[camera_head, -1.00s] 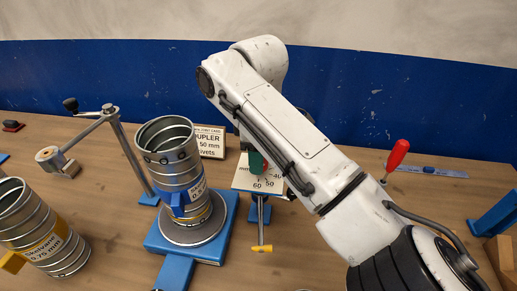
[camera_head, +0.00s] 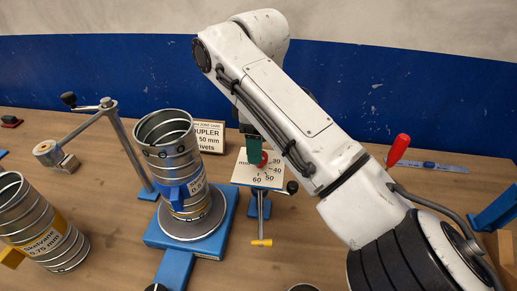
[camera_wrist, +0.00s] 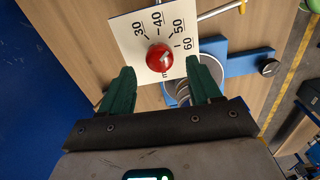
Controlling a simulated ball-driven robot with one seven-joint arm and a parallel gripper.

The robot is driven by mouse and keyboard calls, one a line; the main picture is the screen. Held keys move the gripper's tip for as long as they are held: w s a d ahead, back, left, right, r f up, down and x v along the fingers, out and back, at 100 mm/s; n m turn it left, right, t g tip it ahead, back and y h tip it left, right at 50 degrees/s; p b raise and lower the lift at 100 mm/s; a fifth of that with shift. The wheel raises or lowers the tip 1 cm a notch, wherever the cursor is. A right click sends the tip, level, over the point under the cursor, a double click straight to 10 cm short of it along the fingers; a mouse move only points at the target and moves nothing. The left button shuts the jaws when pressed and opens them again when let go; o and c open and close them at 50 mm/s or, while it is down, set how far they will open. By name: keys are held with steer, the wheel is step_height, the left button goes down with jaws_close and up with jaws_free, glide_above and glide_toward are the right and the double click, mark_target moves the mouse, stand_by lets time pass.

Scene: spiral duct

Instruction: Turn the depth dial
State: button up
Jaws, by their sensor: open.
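The depth dial is a red round knob (camera_wrist: 159,58) with a pale mark, on a white scale plate (camera_wrist: 126,35) marked 30, 40, 50 and 60. In the head view the scale plate (camera_head: 246,173) stands right of the duct on its blue stand, and the red knob (camera_head: 262,160) shows partly behind my gripper (camera_head: 254,150). In the wrist view my gripper (camera_wrist: 156,88) is open, its two green fingers below the knob, one to each side. Nothing is between the fingers. In the head view one finger hides part of the plate.
A spiral duct (camera_head: 166,150) stands on a blue turntable base (camera_head: 160,236) left of the dial. A second duct (camera_head: 38,225) is at the far left.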

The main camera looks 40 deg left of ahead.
step_height(320, 180, up, 8)
steer(key=shift+r, duration=0.15)
stand_by(0.7)
